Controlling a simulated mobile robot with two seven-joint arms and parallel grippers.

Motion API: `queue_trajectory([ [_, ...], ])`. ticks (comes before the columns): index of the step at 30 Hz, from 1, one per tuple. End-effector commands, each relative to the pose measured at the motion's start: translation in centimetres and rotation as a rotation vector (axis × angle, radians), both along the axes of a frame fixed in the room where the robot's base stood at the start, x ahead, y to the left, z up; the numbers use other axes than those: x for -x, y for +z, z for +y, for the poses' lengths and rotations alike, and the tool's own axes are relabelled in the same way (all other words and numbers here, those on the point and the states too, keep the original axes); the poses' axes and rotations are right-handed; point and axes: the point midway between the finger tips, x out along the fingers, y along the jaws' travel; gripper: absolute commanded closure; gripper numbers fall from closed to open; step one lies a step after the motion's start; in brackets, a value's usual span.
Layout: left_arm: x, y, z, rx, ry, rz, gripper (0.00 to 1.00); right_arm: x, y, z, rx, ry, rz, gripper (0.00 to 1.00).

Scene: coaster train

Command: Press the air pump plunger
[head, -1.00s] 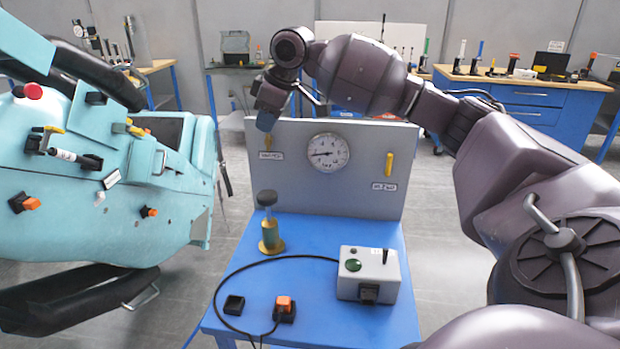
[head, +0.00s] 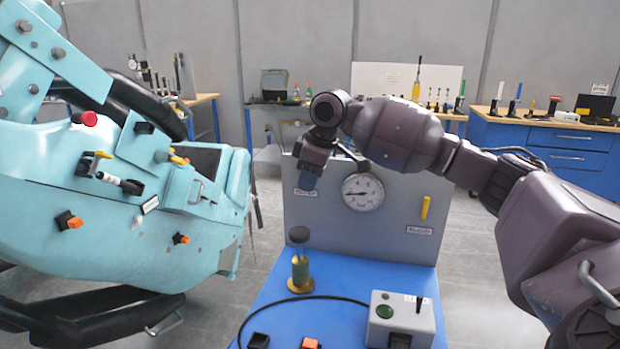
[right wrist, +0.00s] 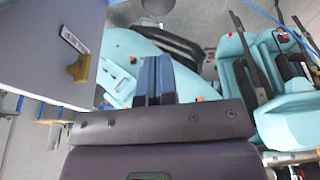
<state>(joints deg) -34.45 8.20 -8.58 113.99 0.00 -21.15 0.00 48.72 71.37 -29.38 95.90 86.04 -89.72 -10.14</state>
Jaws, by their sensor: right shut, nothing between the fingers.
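The air pump (head: 300,272) is a brass-green cylinder standing upright near the left edge of the blue table (head: 345,272). Its plunger has a dark round knob (head: 299,235) on top and stands raised above the body. My right gripper (head: 308,181) points down above the knob, in front of the grey panel, with a visible gap between them. In the right wrist view its blue fingers (right wrist: 153,82) are together and empty. The pump cannot be made out in the wrist view. My left gripper is not in view.
The grey panel (head: 405,215) carries a round gauge (head: 362,192) and a yellow handle (head: 425,207). A grey switch box (head: 401,318) with a green button and a cable stands right of the pump. A teal machine (head: 120,190) fills the left side.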

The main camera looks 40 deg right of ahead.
Motion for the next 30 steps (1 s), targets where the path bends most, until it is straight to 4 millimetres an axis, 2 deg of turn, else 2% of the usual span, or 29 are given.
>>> queue_trajectory([
  [1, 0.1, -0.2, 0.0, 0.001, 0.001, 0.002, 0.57, -0.2, -1.2, 0.2, -0.002, 0.001, 0.004, 1.00],
  [6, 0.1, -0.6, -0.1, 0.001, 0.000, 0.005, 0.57, -0.8, -4.1, 0.8, -0.001, 0.001, 0.005, 1.00],
  [15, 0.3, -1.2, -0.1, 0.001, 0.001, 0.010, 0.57, -1.3, -8.4, 1.2, 0.000, 0.001, 0.003, 1.00],
  [21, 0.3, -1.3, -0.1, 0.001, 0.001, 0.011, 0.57, -1.3, -9.8, 1.2, 0.000, 0.001, 0.000, 1.00],
  [30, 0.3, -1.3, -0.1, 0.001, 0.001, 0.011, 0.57, -1.3, -10.0, 1.2, 0.000, 0.001, 0.000, 1.00],
])
